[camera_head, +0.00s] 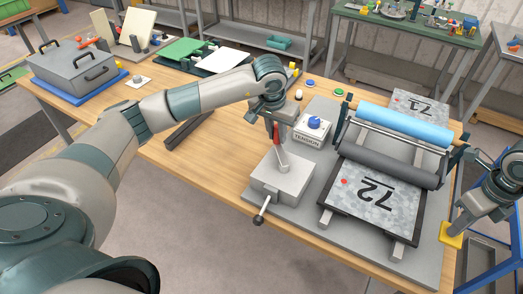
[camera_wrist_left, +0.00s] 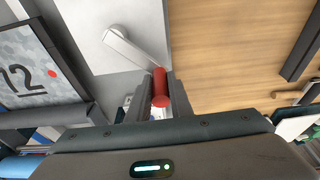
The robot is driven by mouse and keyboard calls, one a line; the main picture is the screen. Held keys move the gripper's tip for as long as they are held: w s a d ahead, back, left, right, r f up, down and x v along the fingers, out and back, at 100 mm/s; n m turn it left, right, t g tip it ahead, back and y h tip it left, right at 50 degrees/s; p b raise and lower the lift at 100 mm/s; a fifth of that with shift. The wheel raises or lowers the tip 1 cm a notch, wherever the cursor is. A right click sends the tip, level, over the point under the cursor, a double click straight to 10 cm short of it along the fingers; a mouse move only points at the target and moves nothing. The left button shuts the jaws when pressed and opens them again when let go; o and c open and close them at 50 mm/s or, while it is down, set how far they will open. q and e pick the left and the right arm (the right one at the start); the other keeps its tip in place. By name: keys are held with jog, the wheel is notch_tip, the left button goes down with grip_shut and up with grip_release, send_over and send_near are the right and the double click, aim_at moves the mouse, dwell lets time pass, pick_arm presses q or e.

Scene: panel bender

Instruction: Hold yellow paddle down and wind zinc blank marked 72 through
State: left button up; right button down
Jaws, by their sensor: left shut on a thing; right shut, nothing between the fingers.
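The zinc blank marked 72 (camera_head: 373,190) lies on the feed bed in front of the dark roller (camera_head: 388,163), its number upside down in the head view. Part of it shows at the left of the left wrist view (camera_wrist_left: 28,82). My left gripper (camera_head: 276,126) is shut on the red crank handle (camera_wrist_left: 160,88), which stands on a grey arm above the grey box (camera_head: 283,183). The yellow paddle (camera_head: 451,238) is at the bench's right side. My right gripper (camera_head: 459,226) is shut and empty, its tips at the paddle; whether they touch it is hard to tell.
A light blue roller (camera_head: 404,126) lies behind the dark one, with a plate marked 71 (camera_head: 420,103) beyond. A white box with a blue knob (camera_head: 314,123) stands behind the crank. A black-knobbed lever (camera_head: 259,217) sticks out at the front. Bare wood lies left of the crank.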

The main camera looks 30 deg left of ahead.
pick_arm(q)
jog(key=shift+w+d, duration=0.35)
jog(key=shift+d, duration=0.3)
jog(key=shift+w+d, duration=0.3)
jog(key=shift+d, duration=0.35)
